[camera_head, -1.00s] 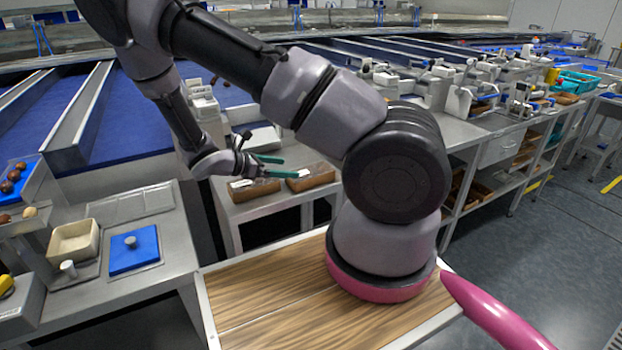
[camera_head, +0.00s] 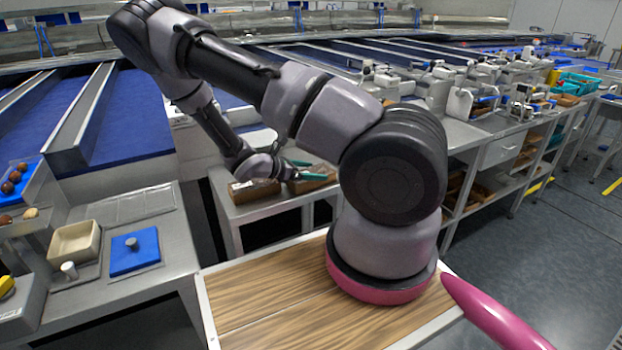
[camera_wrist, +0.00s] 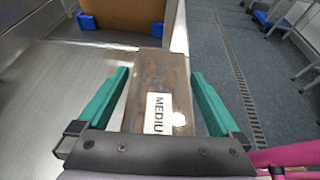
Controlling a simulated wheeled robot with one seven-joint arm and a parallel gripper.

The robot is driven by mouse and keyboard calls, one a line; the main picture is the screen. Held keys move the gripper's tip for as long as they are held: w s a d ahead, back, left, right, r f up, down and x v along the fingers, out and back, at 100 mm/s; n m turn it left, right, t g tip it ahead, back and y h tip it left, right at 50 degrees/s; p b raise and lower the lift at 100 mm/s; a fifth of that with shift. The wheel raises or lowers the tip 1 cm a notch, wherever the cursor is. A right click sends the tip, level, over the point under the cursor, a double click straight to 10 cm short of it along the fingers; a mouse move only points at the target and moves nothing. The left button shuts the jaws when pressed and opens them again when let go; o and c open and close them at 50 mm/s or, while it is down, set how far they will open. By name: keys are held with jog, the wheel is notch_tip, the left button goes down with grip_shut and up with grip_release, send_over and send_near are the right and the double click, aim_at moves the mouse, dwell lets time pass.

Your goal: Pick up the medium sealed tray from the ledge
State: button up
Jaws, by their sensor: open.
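The medium sealed tray (camera_wrist: 157,78) lies between the two green fingers of my gripper (camera_wrist: 160,95) in the wrist view. It is a brown tray with a clear cover and a white label whose visible letters read "MEDIU". A finger stands on each side, with a gap visible at least on the right. In the head view my gripper (camera_head: 300,170) is over the ledge (camera_head: 262,207), at the right-hand brown tray (camera_head: 318,181), which the fingers partly hide. My gripper is open.
Another brown tray (camera_head: 254,190) sits on the ledge to the left of my gripper. In the wrist view, a brown box-like thing with blue corners (camera_wrist: 122,14) stands beyond the tray. Grey floor (camera_wrist: 225,50) lies to the right.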

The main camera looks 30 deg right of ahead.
jog(key=c, duration=1.2)
jog(key=shift+r, duration=0.15)
